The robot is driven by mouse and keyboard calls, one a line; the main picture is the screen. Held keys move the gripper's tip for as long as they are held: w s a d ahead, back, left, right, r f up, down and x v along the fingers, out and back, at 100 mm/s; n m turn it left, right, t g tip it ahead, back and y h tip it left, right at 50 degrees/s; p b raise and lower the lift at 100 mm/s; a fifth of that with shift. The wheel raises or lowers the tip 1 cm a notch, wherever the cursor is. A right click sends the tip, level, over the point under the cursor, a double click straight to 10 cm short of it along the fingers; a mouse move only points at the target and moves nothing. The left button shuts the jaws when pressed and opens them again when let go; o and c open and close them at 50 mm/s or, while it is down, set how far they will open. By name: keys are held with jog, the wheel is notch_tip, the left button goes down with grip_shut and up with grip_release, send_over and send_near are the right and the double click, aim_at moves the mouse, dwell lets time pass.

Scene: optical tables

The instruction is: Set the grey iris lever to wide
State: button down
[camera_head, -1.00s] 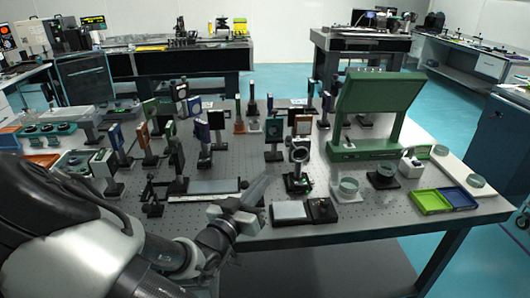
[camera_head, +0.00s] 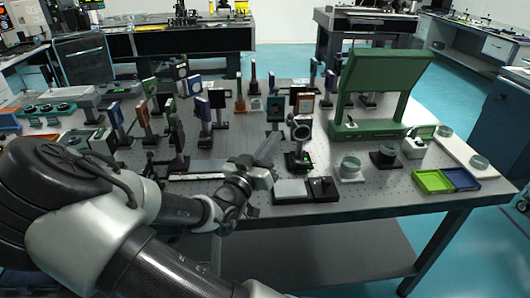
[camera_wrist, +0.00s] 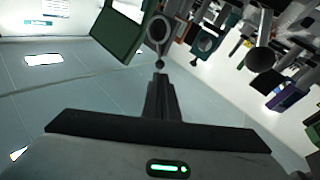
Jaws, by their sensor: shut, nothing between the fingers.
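A dark ring-shaped iris mount (camera_head: 302,132) stands upright on a post near the front middle of the table. In the wrist view the iris ring (camera_wrist: 158,30) is at the top centre. A small round knob (camera_wrist: 160,65) shows just below the ring; it may be the lever's end, but I cannot tell for sure. My gripper (camera_head: 271,147) is left of the iris, pointing up and right towards it. In the wrist view my gripper (camera_wrist: 161,78) is shut and empty, its tips close under the knob. I cannot tell whether they touch. The lever's setting is not readable.
A big green panel (camera_head: 385,85) stands right of the iris. Several mounted optics stand behind and left. A flat pale plate (camera_head: 290,188) and a black block (camera_head: 323,188) lie in front. Green (camera_head: 432,181) and blue (camera_head: 461,178) trays lie at the right front edge.

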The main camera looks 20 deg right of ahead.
aim_at(291, 118)
jog(key=x, duration=0.7)
jog(key=shift+r, duration=0.1)
jog(key=shift+d+r+m, duration=0.1)
jog(key=shift+m, duration=0.2)
jog(key=shift+s+r+g, duration=0.1)
jog(key=shift+g, duration=0.2)
jog(key=s+d+r+m+g+y+p, duration=0.2)
jog(key=d+r+m+y+p, duration=0.2)
jog(key=d+m+y, duration=0.2)
jog(key=shift+d+m, duration=0.45)
jog(key=shift+m, duration=0.55)
dwell(0.3)
